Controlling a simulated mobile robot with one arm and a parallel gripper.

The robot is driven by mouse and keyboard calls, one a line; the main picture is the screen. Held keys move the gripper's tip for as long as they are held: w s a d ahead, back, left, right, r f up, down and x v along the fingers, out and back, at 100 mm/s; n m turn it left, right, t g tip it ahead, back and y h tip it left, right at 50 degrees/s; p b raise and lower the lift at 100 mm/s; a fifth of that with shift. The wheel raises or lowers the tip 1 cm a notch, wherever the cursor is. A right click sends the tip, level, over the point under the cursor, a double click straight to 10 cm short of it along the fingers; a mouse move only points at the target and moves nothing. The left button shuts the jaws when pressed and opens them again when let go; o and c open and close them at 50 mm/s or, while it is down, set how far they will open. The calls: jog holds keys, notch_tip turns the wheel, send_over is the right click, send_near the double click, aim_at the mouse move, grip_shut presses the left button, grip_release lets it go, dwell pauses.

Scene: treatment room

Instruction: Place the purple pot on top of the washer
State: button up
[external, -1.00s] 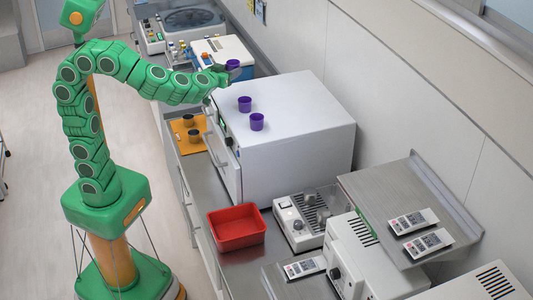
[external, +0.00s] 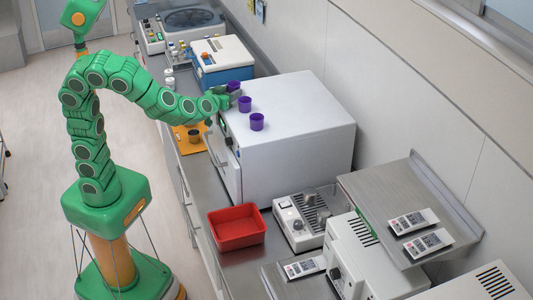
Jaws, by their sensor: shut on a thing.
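My gripper (external: 229,92) is at the far left edge of the large white box-shaped machine, which I take to be the washer (external: 300,125). It is shut on a purple pot (external: 234,85), which appears upright at the top's far left corner. Whether the pot touches the top cannot be told. Two more purple pots, one nearer the gripper (external: 245,104) and one closer to the camera (external: 257,122), stand upright on the washer, in a rough row with the held one. The fingers are small and partly hidden.
An orange mat (external: 181,133) with a dark pot (external: 193,136) lies on the counter left of the washer, partly under my arm. A blue-and-white box (external: 222,58) stands behind. A red tray (external: 237,229) is in front. The washer's right part is clear.

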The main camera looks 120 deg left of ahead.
aim_at(231, 92)
jog(key=shift+f, duration=0.15)
jog(key=o, duration=1)
jog(key=shift+r, duration=0.2)
jog(key=shift+d+r, duration=0.2)
jog(key=shift+d, duration=1.6)
jog(key=shift+s+d+r, duration=0.2)
jog(key=shift+d, duration=1.15)
jog(key=shift+s+d+r, duration=0.15)
jog(key=shift+d+r, duration=0.1)
jog(key=shift+d, duration=1.15)
jog(key=shift+s+d+r, duration=0.2)
jog(key=shift+d, duration=1.15)
